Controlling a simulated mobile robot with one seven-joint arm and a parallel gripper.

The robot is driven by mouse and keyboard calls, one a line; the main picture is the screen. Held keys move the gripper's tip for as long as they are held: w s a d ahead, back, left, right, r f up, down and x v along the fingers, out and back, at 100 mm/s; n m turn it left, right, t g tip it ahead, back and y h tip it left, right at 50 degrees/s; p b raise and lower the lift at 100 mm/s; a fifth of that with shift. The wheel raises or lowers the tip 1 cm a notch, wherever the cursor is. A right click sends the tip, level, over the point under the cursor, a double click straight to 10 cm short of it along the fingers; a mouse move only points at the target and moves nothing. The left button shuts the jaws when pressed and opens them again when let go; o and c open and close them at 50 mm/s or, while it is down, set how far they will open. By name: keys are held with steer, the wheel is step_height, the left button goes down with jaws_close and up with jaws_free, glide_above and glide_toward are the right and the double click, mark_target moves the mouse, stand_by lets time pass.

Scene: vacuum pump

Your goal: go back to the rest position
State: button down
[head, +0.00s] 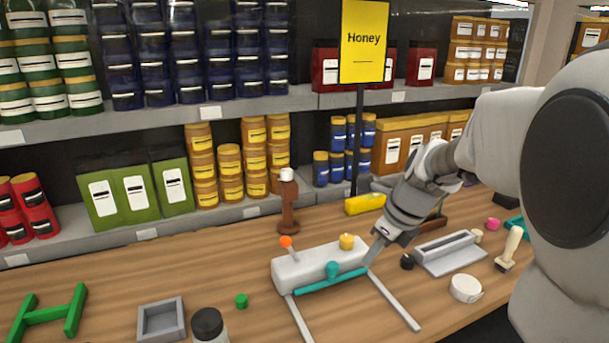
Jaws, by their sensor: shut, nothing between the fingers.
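My gripper (374,252) is at the end of my white and grey arm, which reaches in from the right. Its fingers are shut with nothing between them and point down to the left, beside the right end of a white pump-like device (305,270). I cannot tell whether the fingertips touch it. The device has a yellow knob (347,241), an orange-tipped lever (286,242), a teal bar (330,284) with a knob along its front, and two pale rails toward the front edge.
The wooden table (120,285) carries a grey square tray (161,320), a dark-capped jar (207,325), a green frame (45,315), a brown stand (288,205), a grey block on a plate (448,250), a white round case (465,288) and a stamp (509,248). A yellow Honey sign (364,42) and stocked shelves stand behind.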

steer(key=s+a+r+n+t+h+p, duration=0.1)
steer(key=s+a+r+n, duration=0.1)
steer(key=s+n, duration=0.8)
steer(key=s+a+r+n+t+h, duration=0.1)
steer(key=s+r+n, duration=0.4)
steer(key=s+n, duration=0.6)
steer(key=n, duration=0.6)
steer(key=shift+a+n+p, duration=0.35)
steer(key=shift+a+n, duration=0.05)
steer(key=shift+r, duration=0.1)
